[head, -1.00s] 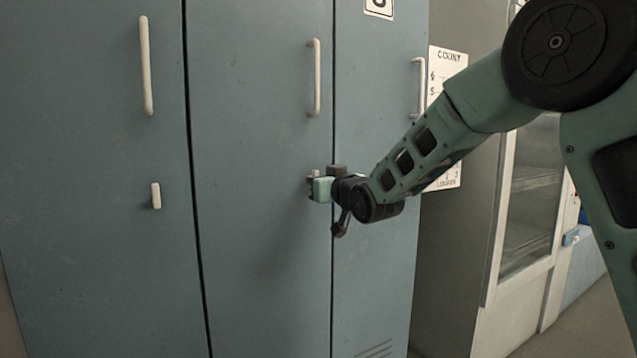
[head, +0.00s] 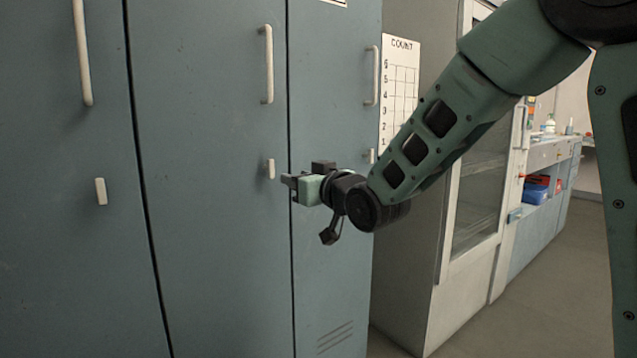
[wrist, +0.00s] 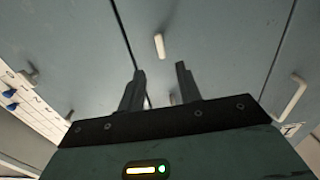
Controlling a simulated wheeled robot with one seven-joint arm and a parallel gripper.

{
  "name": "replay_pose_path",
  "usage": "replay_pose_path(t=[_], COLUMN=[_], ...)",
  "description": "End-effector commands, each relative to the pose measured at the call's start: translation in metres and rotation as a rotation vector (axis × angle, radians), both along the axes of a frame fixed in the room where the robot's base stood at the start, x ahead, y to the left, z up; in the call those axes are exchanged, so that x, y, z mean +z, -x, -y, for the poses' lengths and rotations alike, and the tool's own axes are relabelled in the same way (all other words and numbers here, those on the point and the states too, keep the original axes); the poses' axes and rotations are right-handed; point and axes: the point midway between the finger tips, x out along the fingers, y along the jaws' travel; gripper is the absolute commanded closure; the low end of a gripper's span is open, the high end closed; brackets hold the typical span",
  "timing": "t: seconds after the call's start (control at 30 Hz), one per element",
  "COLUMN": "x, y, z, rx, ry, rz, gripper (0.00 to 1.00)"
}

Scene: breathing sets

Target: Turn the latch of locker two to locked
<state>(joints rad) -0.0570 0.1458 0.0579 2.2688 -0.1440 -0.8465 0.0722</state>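Three blue-grey locker doors stand side by side. The middle door (head: 215,250) carries a short pale latch (head: 271,169) near its right edge, standing upright. That latch also shows in the wrist view (wrist: 159,46), beyond the fingertips and in line with the gap between them. My gripper (head: 287,184) is just right of and slightly below the latch in the head view, apparently not touching it. In the wrist view its two dark fingers (wrist: 160,75) are spread with nothing between them.
The left door has an upright pale latch (head: 101,191); the right door's latch (head: 371,156) is partly visible. Long handles (head: 268,64) project from the doors. A count chart (head: 400,90) hangs right of the lockers, beside a glass-fronted cabinet (head: 480,195). Open floor lies at lower right.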

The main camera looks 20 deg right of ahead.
Motion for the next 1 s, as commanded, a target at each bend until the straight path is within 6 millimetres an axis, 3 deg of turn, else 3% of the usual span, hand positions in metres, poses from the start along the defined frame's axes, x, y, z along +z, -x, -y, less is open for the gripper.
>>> replay_pose_path(t=[0.1, 0.33, 1.0], x=[0.002, 0.000, -0.002], y=[0.026, 0.056, 0.064], z=[0.006, 0.013, 0.012], rx=[0.000, 0.000, 0.003], ry=[0.002, 0.001, 0.003], rz=[0.000, -0.001, -0.010], gripper=[0.65, 0.65, 0.65])
